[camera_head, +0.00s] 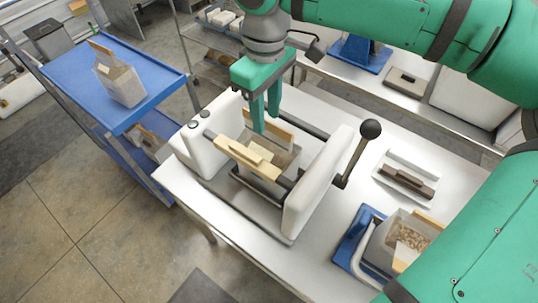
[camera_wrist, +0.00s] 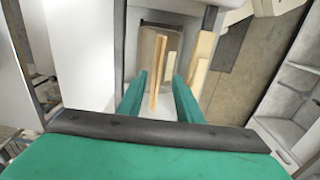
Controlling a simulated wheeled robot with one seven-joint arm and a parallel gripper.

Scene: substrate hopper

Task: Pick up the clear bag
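A clear bag (camera_head: 284,160) stands in the white sealer-like machine (camera_head: 311,194) at the middle of the table, with a tan strip along its top and a pale label. A tan bar (camera_head: 247,160) lies across its near side. My gripper (camera_head: 266,121) points down over the machine, its fingertips at the bag's back tan strip. In the wrist view, my gripper (camera_wrist: 159,78) is open, with a thin tan strip (camera_wrist: 157,75) between the fingers. I cannot tell whether either finger touches it. The bag's lower part is mostly hidden by the machine.
Another bag (camera_head: 121,84) stands on a blue cart (camera_head: 67,73) at left. A bag with grain (camera_head: 408,236) sits on a blue-based device at lower right. A black-knobbed lever (camera_head: 370,130) rises right of the machine. A white tray (camera_head: 407,178) holds a dark tool.

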